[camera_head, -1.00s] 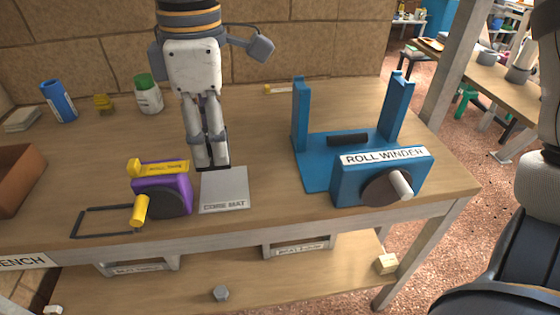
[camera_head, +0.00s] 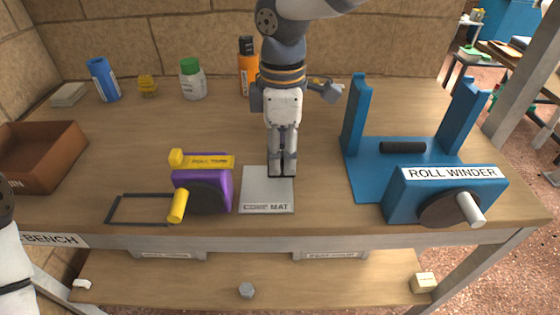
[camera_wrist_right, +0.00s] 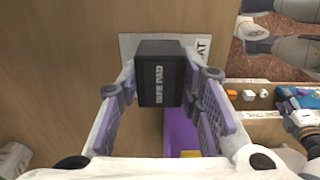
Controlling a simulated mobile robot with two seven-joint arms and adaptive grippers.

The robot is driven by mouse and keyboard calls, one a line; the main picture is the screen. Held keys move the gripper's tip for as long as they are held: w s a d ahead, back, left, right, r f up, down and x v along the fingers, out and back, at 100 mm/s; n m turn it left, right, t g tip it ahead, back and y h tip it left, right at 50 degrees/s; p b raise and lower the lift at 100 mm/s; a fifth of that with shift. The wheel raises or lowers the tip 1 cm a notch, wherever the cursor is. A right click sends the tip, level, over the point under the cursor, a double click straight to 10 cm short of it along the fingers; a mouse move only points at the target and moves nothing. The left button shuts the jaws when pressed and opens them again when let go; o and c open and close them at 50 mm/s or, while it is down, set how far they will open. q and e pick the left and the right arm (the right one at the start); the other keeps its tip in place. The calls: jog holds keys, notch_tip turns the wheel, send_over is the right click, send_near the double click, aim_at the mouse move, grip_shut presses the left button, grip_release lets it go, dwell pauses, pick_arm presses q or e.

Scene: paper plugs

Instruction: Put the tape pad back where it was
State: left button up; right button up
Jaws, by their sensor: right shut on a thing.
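The tape pad (camera_wrist_right: 158,78) is a black block with white lettering, held between the fingers of my right gripper (camera_wrist_right: 160,92) in the right wrist view. In the head view my right gripper (camera_head: 282,165) points down over the back of the grey core mat (camera_head: 262,192). A dark shape shows at its fingertips there. The mat also shows behind the pad in the wrist view (camera_wrist_right: 128,46). I cannot tell whether the pad touches the mat. My left gripper is out of view.
A purple device (camera_head: 222,188) with yellow parts stands left of the mat, beside a dark frame (camera_head: 130,196). The blue roll winder (camera_head: 400,200) stands right. Bench (camera_head: 120,150) is clear mid-left.

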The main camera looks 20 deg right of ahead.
aim_at(281, 164)
jog(key=shift+w+f, duration=0.2)
jog(key=shift+f, duration=0.7)
jog(key=shift+w+f, duration=0.15)
jog(key=shift+f, duration=0.7)
jog(key=shift+f, duration=0.2)
jog(key=o, duration=1)
notch_tip(281, 164, up, 12)
jog(key=shift+r, duration=0.2)
